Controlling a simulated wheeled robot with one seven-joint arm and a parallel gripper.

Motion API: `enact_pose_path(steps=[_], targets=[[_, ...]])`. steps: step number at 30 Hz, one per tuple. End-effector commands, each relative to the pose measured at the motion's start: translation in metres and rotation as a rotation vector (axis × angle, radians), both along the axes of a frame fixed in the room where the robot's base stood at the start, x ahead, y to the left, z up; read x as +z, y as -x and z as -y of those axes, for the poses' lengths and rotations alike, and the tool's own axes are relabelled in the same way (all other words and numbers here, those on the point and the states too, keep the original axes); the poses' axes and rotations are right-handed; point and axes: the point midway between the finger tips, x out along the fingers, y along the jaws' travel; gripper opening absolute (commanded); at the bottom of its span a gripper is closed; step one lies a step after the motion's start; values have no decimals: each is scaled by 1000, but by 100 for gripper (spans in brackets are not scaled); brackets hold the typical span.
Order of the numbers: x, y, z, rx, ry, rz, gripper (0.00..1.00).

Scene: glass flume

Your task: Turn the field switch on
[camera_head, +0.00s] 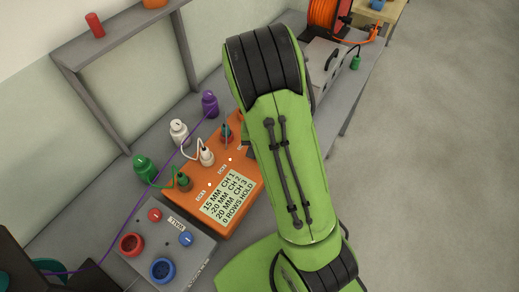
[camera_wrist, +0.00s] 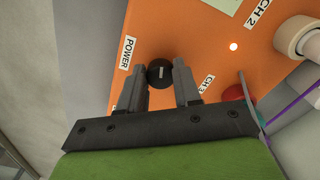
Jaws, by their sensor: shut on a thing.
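An orange box (camera_head: 233,201) with a lit text display (camera_head: 228,201) stands on the bench; it also fills much of the wrist view (camera_wrist: 205,40). On its face a small round black knob (camera_wrist: 160,72) sits beside a label reading POWER (camera_wrist: 128,53). My gripper (camera_wrist: 158,68) has one finger on each side of this knob and is shut on it. In the head view my green arm hides the gripper and the knob. I can read no label saying "field".
Green, white and purple capped bottles (camera_head: 178,131) stand behind the box, with plugs and cables between them. A grey box (camera_head: 172,246) with red and blue knobs is at the lower left. A grey frame (camera_head: 110,50) rises behind. An orange cable reel (camera_head: 325,14) is at the far end. Open floor lies right.

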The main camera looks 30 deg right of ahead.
Motion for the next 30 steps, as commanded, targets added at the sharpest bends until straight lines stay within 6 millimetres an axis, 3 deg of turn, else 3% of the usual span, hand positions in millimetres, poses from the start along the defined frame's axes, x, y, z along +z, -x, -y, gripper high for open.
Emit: enact_pose_path(steps=[12, 27, 28, 30], targets=[[0, -1, 0, -161, 0, 1, 2], [0, -1, -1, -176, 0, 1, 2], [0, -1, 0, -176, 0, 1, 36], [0, -1, 0, -176, 0, 1, 47]])
